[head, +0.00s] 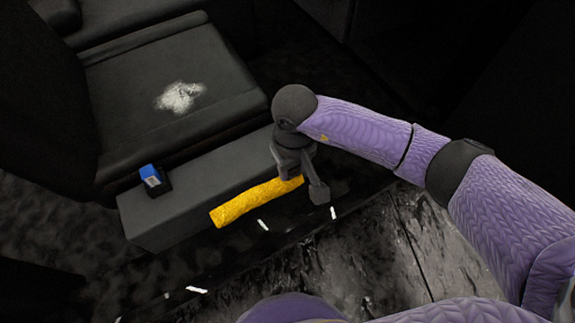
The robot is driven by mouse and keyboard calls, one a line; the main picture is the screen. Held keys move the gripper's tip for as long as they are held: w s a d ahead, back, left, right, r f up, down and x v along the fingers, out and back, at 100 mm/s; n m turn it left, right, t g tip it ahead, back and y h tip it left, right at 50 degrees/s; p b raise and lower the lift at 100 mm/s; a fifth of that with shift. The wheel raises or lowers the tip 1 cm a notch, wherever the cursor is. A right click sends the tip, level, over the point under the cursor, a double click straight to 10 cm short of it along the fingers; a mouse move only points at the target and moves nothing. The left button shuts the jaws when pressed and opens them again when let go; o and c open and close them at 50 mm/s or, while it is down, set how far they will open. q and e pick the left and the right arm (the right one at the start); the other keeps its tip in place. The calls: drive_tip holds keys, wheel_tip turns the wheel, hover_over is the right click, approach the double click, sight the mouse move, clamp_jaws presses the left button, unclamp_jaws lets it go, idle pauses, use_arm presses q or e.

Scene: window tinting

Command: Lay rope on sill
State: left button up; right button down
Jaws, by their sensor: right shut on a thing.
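A thick yellow rope (250,202) shows as a short, nearly straight roll just left of my right gripper (303,184). The gripper is shut on the rope's right end, and the rope's left end points down and left. The rope lies along the front side of a grey box-shaped block (160,225); whether it touches the block or hangs just in front of it I cannot tell. The dark sill (298,230) runs diagonally below the rope, with a few small white marks on it. My left gripper is out of view.
A dark seat (140,88) with a white powdery patch (180,97) stands behind the block. A small blue and black item (153,178) sits on the block's left end. Grey, streaked ground (370,260) shows outside the sill's edge.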

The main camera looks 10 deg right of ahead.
sight(292, 178)
wheel_tip(292, 178, down, 4)
drive_tip(key=shift+s+b, duration=0.1)
drive_tip(key=shift+b, duration=0.85)
drive_tip(key=shift+f, duration=0.2)
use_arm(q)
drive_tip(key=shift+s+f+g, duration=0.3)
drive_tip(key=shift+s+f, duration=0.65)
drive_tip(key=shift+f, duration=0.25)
use_arm(e)
drive_tip(key=shift+r, duration=0.15)
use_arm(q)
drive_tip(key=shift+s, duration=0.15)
use_arm(e)
drive_tip(key=shift+f+b, duration=0.4)
wheel_tip(292, 178, down, 8)
drive_tip(key=b, duration=0.6)
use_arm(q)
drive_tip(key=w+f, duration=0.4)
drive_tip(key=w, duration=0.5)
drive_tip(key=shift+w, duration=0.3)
use_arm(e)
drive_tip(key=shift+f, duration=0.2)
